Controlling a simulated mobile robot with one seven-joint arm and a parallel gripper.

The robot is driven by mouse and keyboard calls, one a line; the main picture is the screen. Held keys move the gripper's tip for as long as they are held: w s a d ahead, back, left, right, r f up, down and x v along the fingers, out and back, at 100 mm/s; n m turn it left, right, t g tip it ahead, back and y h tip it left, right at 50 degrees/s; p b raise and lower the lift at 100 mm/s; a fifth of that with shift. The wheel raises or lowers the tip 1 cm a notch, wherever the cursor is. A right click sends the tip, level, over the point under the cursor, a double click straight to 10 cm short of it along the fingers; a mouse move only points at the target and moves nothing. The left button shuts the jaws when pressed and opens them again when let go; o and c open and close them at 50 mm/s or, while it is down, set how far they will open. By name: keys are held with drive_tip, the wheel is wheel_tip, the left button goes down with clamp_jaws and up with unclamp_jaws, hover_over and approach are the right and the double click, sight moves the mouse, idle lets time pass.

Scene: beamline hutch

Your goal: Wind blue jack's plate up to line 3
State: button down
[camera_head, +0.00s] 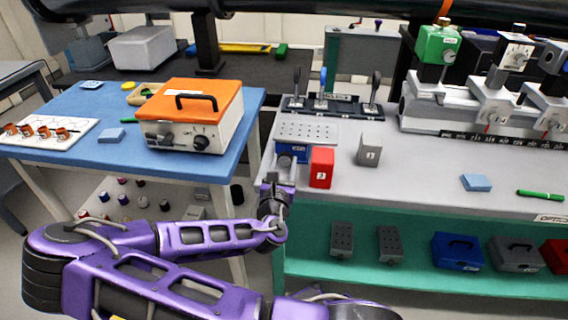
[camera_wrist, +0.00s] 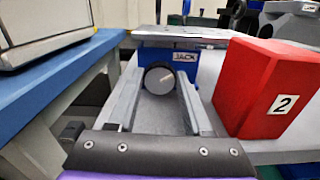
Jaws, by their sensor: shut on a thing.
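The blue jack (camera_head: 296,152) stands at the left end of the grey bench, its blue body labelled JACK in the wrist view (camera_wrist: 184,58). Its flat, perforated metal plate (camera_head: 308,131) lies level on top and shows edge-on in the wrist view (camera_wrist: 185,38). A dark round knob (camera_wrist: 160,78) faces me at the front of the jack. My gripper (camera_head: 284,172) is at the jack's front, with one finger on each side of the knob in the wrist view (camera_wrist: 158,95), shut on it. No numbered height line can be read on the jack.
A red block (camera_head: 321,168) marked 2 in the wrist view (camera_wrist: 268,92) stands close right of my gripper. A grey upright block (camera_head: 369,150) is farther right. Switch levers (camera_head: 330,105) stand behind the jack. A blue table (camera_head: 240,125) with an orange-topped box (camera_head: 190,110) is left.

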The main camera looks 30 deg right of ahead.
drive_tip(key=shift+d+m, duration=0.1)
drive_tip(key=shift+m, duration=2.6)
drive_tip(key=shift+c, duration=1.6)
unclamp_jaws()
drive_tip(key=shift+s, duration=0.1)
drive_tip(key=p+v, duration=0.7)
drive_tip(key=v, duration=1)
drive_tip(key=shift+p, duration=0.35)
drive_tip(key=shift+s, duration=0.1)
